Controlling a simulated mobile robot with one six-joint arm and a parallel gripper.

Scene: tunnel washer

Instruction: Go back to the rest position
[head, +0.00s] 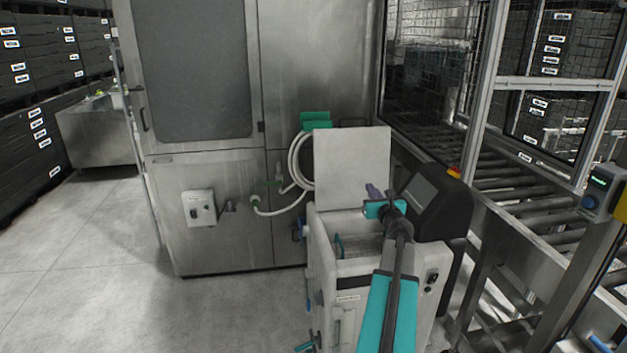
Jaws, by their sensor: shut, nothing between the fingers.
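My gripper (374,191) is at the far end of my teal and black arm, which reaches up from the bottom of the head view. It is small in the picture, looks shut, and I see nothing held in it. It shows in front of the raised pale lid (352,168) of a light grey tub unit (345,267), over the tub's opening. I cannot tell its exact height above the rim or whether it touches anything. My arm hides part of the tub's right side.
A tall steel cabinet (215,215) with hoses stands behind the tub. A black screen console (425,195) is close on the right of my arm. A roller conveyor (520,195) with a metal frame runs along the right. The floor (85,240) at left is clear.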

